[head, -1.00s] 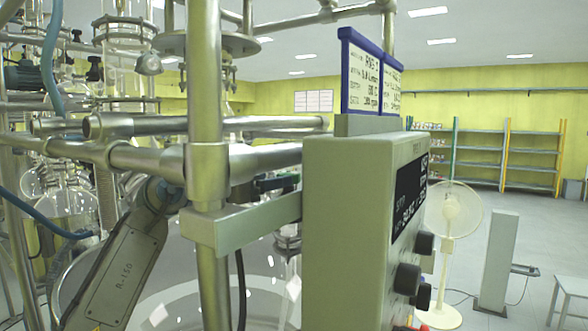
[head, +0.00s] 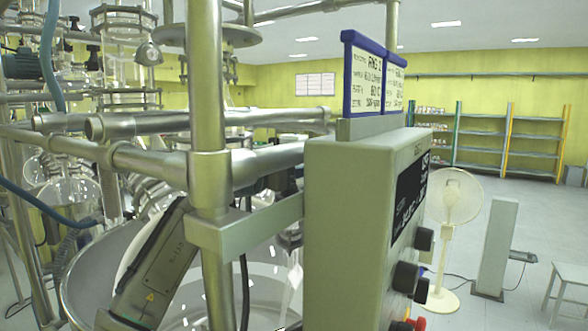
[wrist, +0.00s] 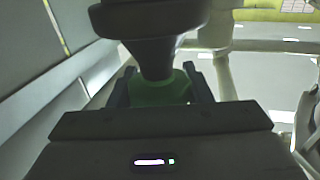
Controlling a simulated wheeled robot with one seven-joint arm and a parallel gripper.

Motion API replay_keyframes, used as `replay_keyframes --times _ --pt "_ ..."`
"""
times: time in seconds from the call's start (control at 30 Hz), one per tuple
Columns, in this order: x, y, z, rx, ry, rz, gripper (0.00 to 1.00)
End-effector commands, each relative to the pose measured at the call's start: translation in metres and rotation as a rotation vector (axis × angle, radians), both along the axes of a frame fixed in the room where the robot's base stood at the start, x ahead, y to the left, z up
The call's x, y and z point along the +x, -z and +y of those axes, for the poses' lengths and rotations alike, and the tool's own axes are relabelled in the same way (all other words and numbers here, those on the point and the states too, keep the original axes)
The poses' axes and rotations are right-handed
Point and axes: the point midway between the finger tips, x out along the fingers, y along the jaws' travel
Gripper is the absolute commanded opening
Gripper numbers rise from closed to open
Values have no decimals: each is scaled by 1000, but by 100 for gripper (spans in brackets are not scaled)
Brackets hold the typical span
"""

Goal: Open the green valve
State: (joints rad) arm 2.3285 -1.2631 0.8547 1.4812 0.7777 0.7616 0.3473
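In the wrist view, the green valve (wrist: 160,90) lies between the two dark fingers of my gripper (wrist: 160,84). The fingers stand apart, one at each side of it, and the green fills nearly all the gap. I cannot tell whether they press on it. A dark rounded part with a narrowing neck hangs in front of the green valve and hides some of it. In the head view, neither the valve nor my gripper shows; they are hidden behind the metal frame, the control box and the glassware.
A metal pipe frame (head: 207,90) and a grey control box (head: 345,230) with black knobs stand close in front. A large glass vessel (head: 85,280) is behind the frame. A white fan (head: 451,230) and shelves (head: 485,142) are at the right, with open floor between.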

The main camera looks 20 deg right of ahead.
Motion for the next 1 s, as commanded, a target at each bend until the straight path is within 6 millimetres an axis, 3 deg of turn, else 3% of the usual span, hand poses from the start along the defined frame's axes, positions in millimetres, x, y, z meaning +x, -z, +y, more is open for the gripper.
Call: replay_keyframes --times 1.0 --pt "4 2 1 3 -275 3 22"
